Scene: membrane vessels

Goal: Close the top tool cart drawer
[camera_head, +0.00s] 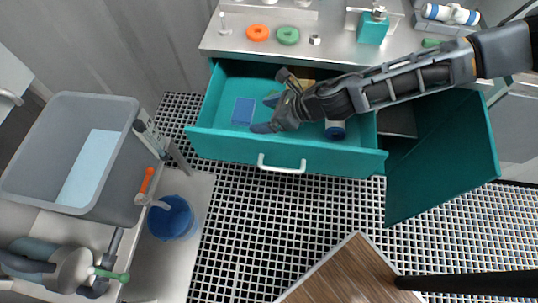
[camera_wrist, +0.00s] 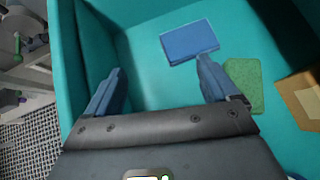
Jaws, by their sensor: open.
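The top drawer (camera_head: 225,146) of the teal tool cart is pulled out, with its white bar handle (camera_head: 282,169) on the front panel. My gripper (camera_head: 264,115) is open and empty, over the inside of the drawer behind the front panel. In the wrist view, my gripper (camera_wrist: 160,70) has its two fingers spread, pointing into the teal drawer (camera_wrist: 140,45). I cannot tell whether a finger touches a drawer wall. A blue flat piece (camera_head: 243,110) lies in the drawer, also in the wrist view (camera_wrist: 188,42). The handle is hidden in the wrist view.
The drawer also holds a green pad (camera_wrist: 244,86), a tan block (camera_wrist: 302,98) and a white-blue cylinder (camera_head: 335,129). A teal door (camera_head: 445,165) hangs open at right. A grey bin (camera_head: 110,115) and blue bucket (camera_head: 174,218) stand left. A wooden top (camera_head: 345,275) is in front.

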